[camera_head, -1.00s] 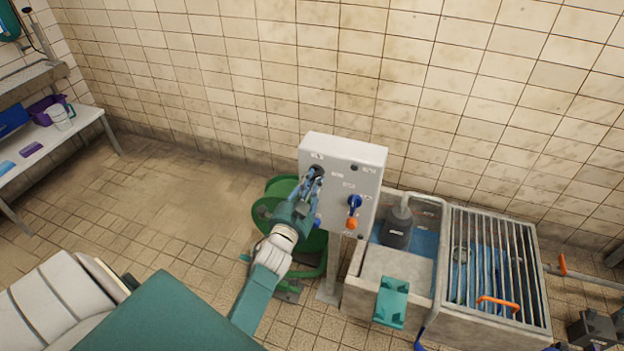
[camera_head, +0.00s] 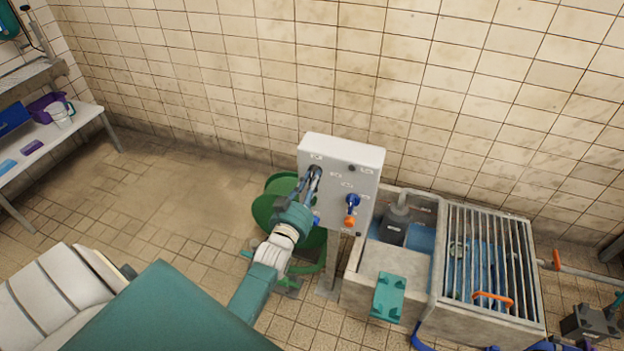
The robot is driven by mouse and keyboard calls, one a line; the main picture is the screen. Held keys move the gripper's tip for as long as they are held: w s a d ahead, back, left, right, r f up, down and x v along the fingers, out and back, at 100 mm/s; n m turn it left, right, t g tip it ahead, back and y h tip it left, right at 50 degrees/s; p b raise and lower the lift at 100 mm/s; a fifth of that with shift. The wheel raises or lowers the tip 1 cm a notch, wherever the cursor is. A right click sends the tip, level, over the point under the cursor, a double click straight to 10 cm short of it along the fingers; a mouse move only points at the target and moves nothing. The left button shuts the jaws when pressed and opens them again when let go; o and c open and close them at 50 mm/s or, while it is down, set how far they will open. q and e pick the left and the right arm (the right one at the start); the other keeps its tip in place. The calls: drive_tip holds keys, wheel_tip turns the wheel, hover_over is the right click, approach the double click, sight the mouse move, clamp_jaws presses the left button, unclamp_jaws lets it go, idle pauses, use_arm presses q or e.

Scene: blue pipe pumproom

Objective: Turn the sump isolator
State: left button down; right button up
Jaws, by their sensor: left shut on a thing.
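The control panel (camera_head: 340,155) is a white upright box on a post, with small labels and several knobs on its face. My left gripper (camera_head: 314,178) is at the panel's upper left, shut on a dark knob there, which the fingers mostly hide. I cannot read which label belongs to that knob. A blue rotary handle (camera_head: 352,201) is on the right of the panel face, with an orange knob (camera_head: 349,221) just below it; nothing touches either. My right gripper is not in view.
A green hose reel (camera_head: 268,212) stands behind my left forearm. To the right is a concrete sump (camera_head: 395,262) with a dark pump (camera_head: 394,228) and a metal grating (camera_head: 490,255). A bench (camera_head: 60,145) stands at far left. The floor between is clear.

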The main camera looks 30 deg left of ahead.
use_arm(q)
drive_tip(key=shift+n, duration=0.6)
drive_tip(key=c, duration=1.7)
unclamp_jaws()
drive_tip(key=shift+o, duration=0.2)
drive_tip(key=v, duration=1.2)
